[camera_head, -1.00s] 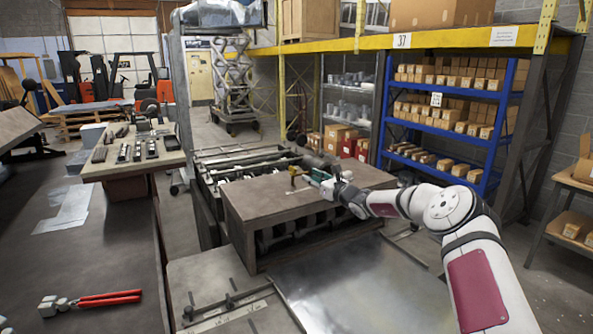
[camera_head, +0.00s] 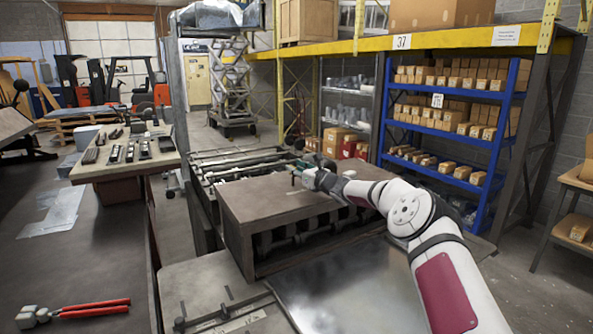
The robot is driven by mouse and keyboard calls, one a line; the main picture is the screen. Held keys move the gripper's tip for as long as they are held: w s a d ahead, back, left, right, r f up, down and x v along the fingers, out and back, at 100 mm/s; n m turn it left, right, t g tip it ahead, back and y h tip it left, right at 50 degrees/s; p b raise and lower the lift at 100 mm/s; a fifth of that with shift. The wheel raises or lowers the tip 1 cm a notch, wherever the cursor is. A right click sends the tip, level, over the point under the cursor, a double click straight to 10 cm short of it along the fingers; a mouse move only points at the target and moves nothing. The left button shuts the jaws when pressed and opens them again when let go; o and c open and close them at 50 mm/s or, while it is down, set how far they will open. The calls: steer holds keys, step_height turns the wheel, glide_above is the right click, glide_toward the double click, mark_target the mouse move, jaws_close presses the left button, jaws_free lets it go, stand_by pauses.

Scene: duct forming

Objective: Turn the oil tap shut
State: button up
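The forming machine (camera_head: 265,195) stands in the middle of the head view, with a brown flat-topped cover over its rollers. My white arm reaches in from the lower right, and my gripper (camera_head: 302,174) is at the far part of that cover. The oil tap cannot be made out clearly now; my gripper and wrist cover the spot where a small brass-coloured fitting showed before. The fingers are too small and too hidden to tell whether they are open or shut, or whether they touch the tap.
A dark bench (camera_head: 75,255) on the left holds red-handled pliers (camera_head: 95,308). A small table (camera_head: 105,172) behind it carries several dark tools. A shiny metal sheet (camera_head: 340,285) lies in front of the machine. A blue shelf (camera_head: 452,130) with boxes stands at the right.

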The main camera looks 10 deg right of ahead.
jaws_close()
steer(key=shift+s+a+r+m+t+h+p, duration=0.2)
steer(key=shift+a+m+t+h+p, duration=0.25)
steer(key=shift+h+p, duration=0.45)
steer(key=shift+d+f+m+p, duration=0.1)
steer(key=shift+m+p, duration=0.15)
steer(key=shift+p, duration=0.3)
steer(key=shift+w+f, duration=0.15)
steer(key=shift+f, duration=0.05)
steer(key=shift+o, duration=0.5)
jaws_free()
steer(key=shift+h, duration=0.3)
steer(key=shift+d, duration=0.2)
steer(key=shift+s+d+f, duration=0.15)
steer(key=shift+s+d, duration=0.25)
steer(key=shift+s, duration=0.15)
steer(key=shift+a+r+v, duration=0.1)
steer(key=shift+a+v, duration=0.05)
steer(key=shift+v, duration=2.55)
steer(key=shift+a+r+v, duration=0.1)
steer(key=shift+r+v, duration=0.05)
steer(key=shift+v, duration=2.55)
